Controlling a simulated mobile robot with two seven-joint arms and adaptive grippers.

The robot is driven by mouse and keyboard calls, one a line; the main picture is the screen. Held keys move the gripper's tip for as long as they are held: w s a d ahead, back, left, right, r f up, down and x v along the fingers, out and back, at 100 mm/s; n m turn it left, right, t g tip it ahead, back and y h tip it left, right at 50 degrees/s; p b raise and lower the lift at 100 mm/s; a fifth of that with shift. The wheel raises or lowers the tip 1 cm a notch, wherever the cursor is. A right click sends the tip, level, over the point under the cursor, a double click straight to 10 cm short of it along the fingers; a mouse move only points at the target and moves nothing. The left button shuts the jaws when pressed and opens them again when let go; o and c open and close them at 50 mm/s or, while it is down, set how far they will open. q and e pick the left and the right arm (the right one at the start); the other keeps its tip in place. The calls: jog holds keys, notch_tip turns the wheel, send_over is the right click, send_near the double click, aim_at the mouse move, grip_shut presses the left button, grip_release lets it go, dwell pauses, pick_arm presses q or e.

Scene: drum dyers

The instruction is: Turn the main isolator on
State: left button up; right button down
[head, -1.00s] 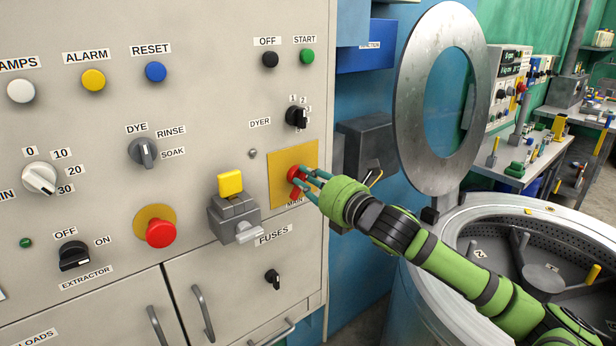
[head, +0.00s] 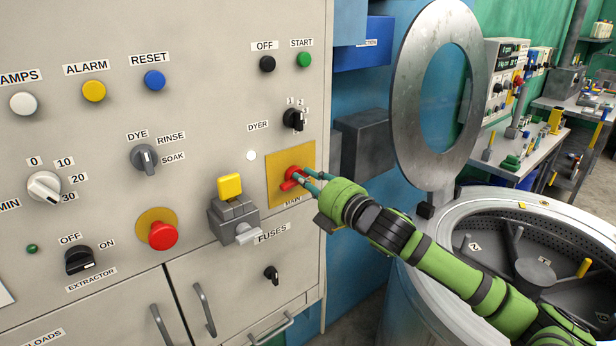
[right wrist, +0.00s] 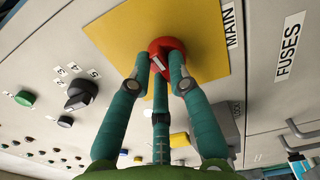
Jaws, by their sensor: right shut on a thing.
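The main isolator is a red rotary handle (head: 289,181) on a yellow plate (head: 278,162), above a partly covered label reading MAIN. My right gripper (head: 304,178) comes in from the right with its teal fingers shut on the red handle. In the right wrist view the three fingers (right wrist: 157,82) close around the red handle (right wrist: 166,49) on the yellow plate (right wrist: 112,32). The handle lies at a slant in the head view. A small round lamp (head: 251,156) left of the plate shows bright white. My left gripper is not in view.
A grey fuse block (head: 236,218) with a yellow top sits left of the plate. The DYER selector (head: 293,119) is above it and a red mushroom button (head: 163,236) lower left. A drum machine (head: 450,225) with a raised ring lid (head: 407,110) stands at right.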

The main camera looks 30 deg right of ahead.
jog(key=shift+m, duration=0.6)
jog(key=c, duration=1.1)
grip_release()
jog(key=shift+c, duration=0.2)
jog(key=shift+s+f, duration=0.1)
jog(key=s+d, duration=0.1)
jog(key=s, duration=1)
jog(key=shift+s, duration=0.35)
